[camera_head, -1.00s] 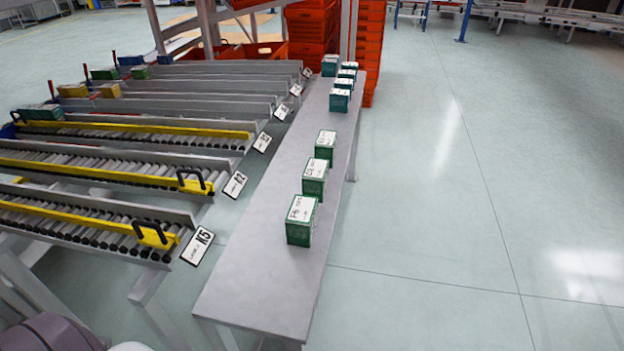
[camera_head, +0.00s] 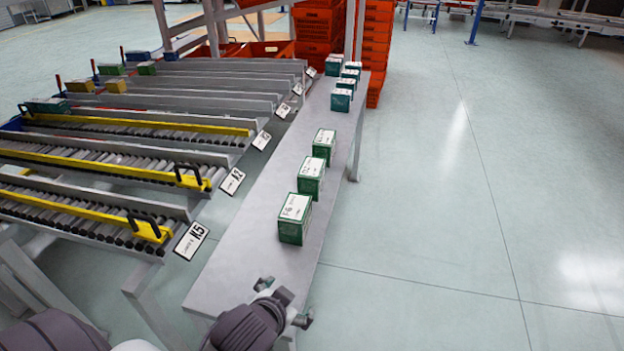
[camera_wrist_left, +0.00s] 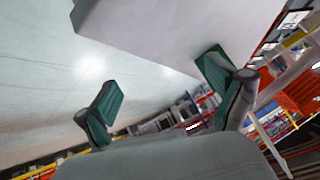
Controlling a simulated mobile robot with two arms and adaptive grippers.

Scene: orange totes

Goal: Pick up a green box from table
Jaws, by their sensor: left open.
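Several green boxes with white tops stand upright in a row on a narrow grey table (camera_head: 240,262). The nearest green box (camera_head: 294,219) stands towards the table's near end, with a second (camera_head: 311,178) and a third (camera_head: 324,145) behind it. A farther group of boxes (camera_head: 341,99) stands at the far end. My left gripper (camera_head: 287,299) is over the near end of the table, short of the nearest box, and holds nothing. In the left wrist view its fingers (camera_wrist_left: 161,88) are spread with green pads, and the table (camera_wrist_left: 170,30) shows beyond them. My right gripper is not in view.
Sloped roller lanes (camera_head: 110,165) with yellow bars and label cards (camera_head: 190,241) run along the table's left side. Stacked orange totes (camera_head: 374,50) stand behind the far end. The floor (camera_head: 460,220) on the right is clear.

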